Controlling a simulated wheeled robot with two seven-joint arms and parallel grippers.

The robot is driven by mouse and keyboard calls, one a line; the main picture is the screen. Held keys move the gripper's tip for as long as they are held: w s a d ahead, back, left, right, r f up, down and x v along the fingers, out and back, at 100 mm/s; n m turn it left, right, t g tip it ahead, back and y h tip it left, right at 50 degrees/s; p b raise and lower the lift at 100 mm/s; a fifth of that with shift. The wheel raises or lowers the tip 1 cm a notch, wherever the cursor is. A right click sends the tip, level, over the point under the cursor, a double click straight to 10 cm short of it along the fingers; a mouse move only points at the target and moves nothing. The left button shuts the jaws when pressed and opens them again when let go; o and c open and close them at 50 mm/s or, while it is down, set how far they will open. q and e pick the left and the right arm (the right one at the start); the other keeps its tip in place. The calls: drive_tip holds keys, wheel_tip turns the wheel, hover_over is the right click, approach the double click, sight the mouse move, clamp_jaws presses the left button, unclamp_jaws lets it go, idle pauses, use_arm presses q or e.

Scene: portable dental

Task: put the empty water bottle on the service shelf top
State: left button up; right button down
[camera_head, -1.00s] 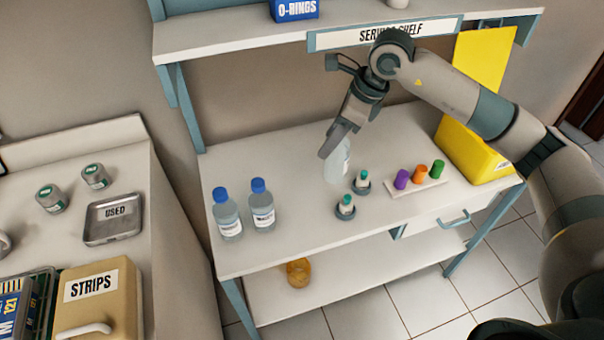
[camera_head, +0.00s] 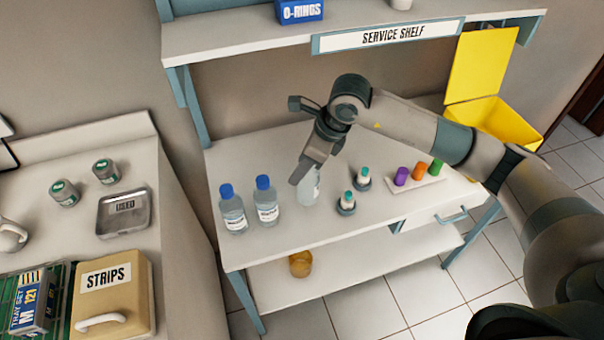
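A clear bottle (camera_head: 311,187) with a pale label is in my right gripper (camera_head: 303,176), over the left-middle of the lower worktop (camera_head: 270,245). The fingers cover its upper part and look closed on it. I cannot tell whether its base touches the worktop. Two blue-capped bottles, one at the left (camera_head: 232,212) and one nearer the gripper (camera_head: 266,204), stand upright to its left. The service shelf top (camera_head: 230,32) is the raised board above, with a "SERVICE SHELF" sign (camera_head: 388,36) on its front edge. My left gripper is not in view.
Two small vials in dark holders (camera_head: 346,204) and a rack of coloured caps (camera_head: 416,185) stand right of the bottle. A blue O-rings box (camera_head: 299,10) is on the upper shelf, with bare board to its left. An open yellow bin (camera_head: 500,123) stands at right.

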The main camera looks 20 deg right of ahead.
wheel_tip(320, 180, down, 3)
drive_tip(key=shift+r+p, duration=0.1)
drive_tip(key=shift+p, duration=0.75)
drive_tip(key=shift+f, duration=0.45)
drive_tip(key=shift+f, duration=0.2)
drive_tip(key=c, duration=0.9)
unclamp_jaws()
drive_tip(key=shift+r, duration=0.1)
drive_tip(key=shift+c, duration=0.2)
drive_tip(key=shift+r, duration=0.1)
drive_tip(key=shift+r, duration=0.1)
